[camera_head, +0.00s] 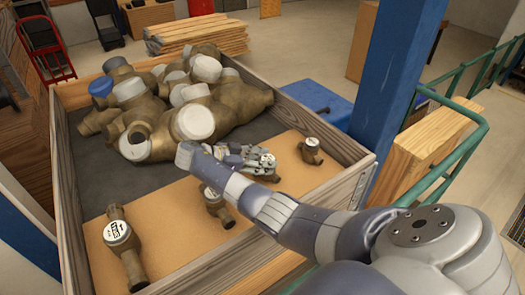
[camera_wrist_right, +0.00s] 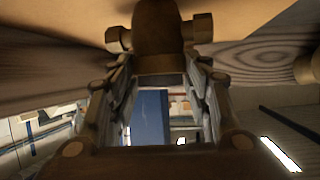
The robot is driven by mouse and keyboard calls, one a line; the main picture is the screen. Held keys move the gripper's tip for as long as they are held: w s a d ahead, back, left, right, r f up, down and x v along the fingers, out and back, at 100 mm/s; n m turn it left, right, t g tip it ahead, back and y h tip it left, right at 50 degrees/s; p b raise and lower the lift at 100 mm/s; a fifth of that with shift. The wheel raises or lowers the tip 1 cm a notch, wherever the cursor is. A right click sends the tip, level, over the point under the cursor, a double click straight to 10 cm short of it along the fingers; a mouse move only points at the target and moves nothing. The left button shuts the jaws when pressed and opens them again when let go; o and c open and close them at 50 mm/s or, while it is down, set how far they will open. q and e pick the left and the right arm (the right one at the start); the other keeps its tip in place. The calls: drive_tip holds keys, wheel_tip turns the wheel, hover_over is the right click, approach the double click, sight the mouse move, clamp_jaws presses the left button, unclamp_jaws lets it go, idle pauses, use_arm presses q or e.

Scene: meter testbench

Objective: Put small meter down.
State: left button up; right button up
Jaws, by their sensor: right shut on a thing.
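My right gripper (camera_head: 258,160) is over the orange-brown board in the wooden crate. In the right wrist view, its fingers (camera_wrist_right: 158,75) are shut on a small brown meter (camera_wrist_right: 157,28) with a pipe end on each side. In the head view the gripper mostly hides this meter; a bit of brown shows below the fingers. Whether it touches the board is unclear. Other small brass meters with white dials stand on the board: one at the front left (camera_head: 120,237), one beside my forearm (camera_head: 216,205), and one at the right (camera_head: 312,150). My left gripper is not in view.
Large brass meters (camera_head: 196,122) are piled on the dark half of the crate (camera_head: 62,190). The crate's wooden walls surround the board. A blue post (camera_head: 390,80) and green railing (camera_head: 455,165) stand at the right. Bare board (camera_head: 165,210) lies between the front meters.

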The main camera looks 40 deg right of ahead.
drive_tip(key=o, duration=1.1)
drive_tip(key=shift+f, duration=0.1)
drive_tip(key=shift+c, duration=0.2)
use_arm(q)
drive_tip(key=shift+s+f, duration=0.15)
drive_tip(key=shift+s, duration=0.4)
use_arm(e)
drive_tip(key=o, duration=0.4)
drive_tip(key=shift+c, duration=0.2)
drive_tip(key=shift+r, duration=0.25)
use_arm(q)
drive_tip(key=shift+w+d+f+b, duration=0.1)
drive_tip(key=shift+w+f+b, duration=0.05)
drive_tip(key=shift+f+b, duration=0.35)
use_arm(e)
drive_tip(key=v, duration=1.2)
drive_tip(key=shift+s+f, duration=0.1)
drive_tip(key=shift+f, duration=0.05)
